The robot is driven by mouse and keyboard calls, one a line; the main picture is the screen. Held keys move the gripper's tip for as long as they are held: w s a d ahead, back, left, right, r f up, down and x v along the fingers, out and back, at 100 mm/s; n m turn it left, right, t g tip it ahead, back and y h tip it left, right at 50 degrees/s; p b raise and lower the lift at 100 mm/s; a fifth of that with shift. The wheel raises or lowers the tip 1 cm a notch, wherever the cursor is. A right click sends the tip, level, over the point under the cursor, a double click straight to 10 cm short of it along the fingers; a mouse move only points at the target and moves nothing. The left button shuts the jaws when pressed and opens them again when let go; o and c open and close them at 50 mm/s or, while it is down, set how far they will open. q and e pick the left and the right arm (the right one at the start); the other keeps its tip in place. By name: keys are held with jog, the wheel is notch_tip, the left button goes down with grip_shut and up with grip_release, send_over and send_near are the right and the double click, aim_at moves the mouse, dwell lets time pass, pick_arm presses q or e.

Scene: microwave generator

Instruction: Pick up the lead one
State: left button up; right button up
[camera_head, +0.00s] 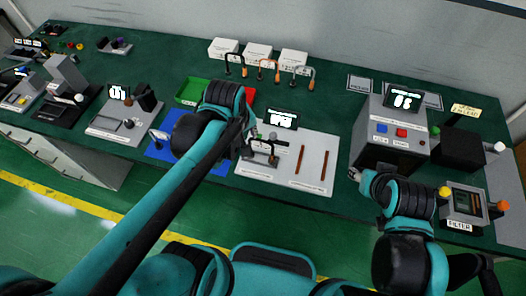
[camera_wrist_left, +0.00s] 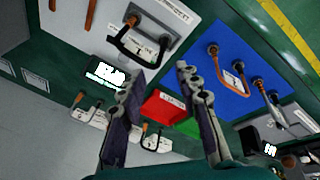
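My left gripper (camera_wrist_left: 158,72) is open and empty in the left wrist view, its fingers pointing over the table. In the head view it is mostly hidden behind its own arm. Several U-shaped metal pieces are in view; I cannot read which is lead. Three stand at the back, a dark one (camera_head: 231,68), a copper-coloured one (camera_head: 268,70) and another (camera_head: 303,72).
White boxes (camera_head: 258,53) stand behind the back pieces. A green tray (camera_head: 190,90) and a red tray (camera_wrist_left: 160,105) lie near my left arm. Two brown rods (camera_head: 324,165) lie on the white panel. A grey machine (camera_head: 390,150) with a display stands right.

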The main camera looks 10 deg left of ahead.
aim_at(261, 145)
pick_arm(q)
jog(key=w+d+f+n+g, duration=0.1)
jog(key=n, duration=0.1)
jog(key=w+d+n+g+p, duration=0.1)
jog(key=w+n, duration=0.1)
jog(key=n, duration=0.1)
jog(key=w+d+f+n+g+p, duration=0.1)
jog(key=n, duration=0.1)
jog(key=shift+w+f, duration=0.2)
jog(key=shift+f, duration=0.1)
jog(key=shift+w+d+f+n, duration=0.15)
jog(key=shift+f+n, duration=0.1)
jog(key=shift+n, duration=0.25)
jog(key=shift+d+f, duration=0.1)
jog(key=shift+f, duration=0.25)
notch_tip(261, 145, down, 8)
jog(key=shift+r+b, duration=0.25)
jog(key=shift+b, duration=1)
pick_arm(e)
jog(key=shift+s+d+r, duration=0.15)
jog(key=shift+s+d, duration=0.05)
jog(key=shift+d, duration=0.2)
pick_arm(q)
grip_shut()
